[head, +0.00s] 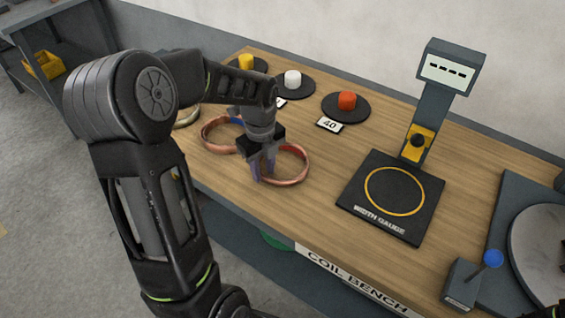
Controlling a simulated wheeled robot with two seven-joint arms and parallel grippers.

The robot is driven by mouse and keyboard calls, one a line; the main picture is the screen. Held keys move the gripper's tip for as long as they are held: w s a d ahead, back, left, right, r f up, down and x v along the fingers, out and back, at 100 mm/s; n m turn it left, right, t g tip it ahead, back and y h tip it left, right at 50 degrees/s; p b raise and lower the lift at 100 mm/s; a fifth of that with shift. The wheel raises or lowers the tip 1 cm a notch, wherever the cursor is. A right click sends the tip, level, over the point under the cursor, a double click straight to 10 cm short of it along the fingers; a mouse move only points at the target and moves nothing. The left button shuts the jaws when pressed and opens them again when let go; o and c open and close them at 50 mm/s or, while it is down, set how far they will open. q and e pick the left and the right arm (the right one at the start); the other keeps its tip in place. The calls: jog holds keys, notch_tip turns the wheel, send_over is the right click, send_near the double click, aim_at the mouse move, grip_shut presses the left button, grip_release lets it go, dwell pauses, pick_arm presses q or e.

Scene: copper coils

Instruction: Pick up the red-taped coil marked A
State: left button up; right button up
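A copper coil with red tape (306,165) lies on the wooden bench, right of my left gripper. Its red tape shows on the far inner side; no letter A is legible. My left gripper (262,177) points down over this coil's left side, hiding that part of its ring. The fingertips are at the ring, but I cannot tell whether they grip it or stand around it. A second copper coil with blue tape (208,143) lies just left, partly hidden by my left arm.
A third coil (188,117) is mostly hidden behind my arm. Dark discs with yellow (246,62), white (292,78) and red (347,100) pieces line the bench's back. A width gauge (352,203) stands right. Bare wood lies between the red-taped coil and gauge.

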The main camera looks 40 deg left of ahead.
pick_arm(q)
jog(key=shift+f, duration=0.3)
dwell(0.4)
grip_shut()
dwell(1.2)
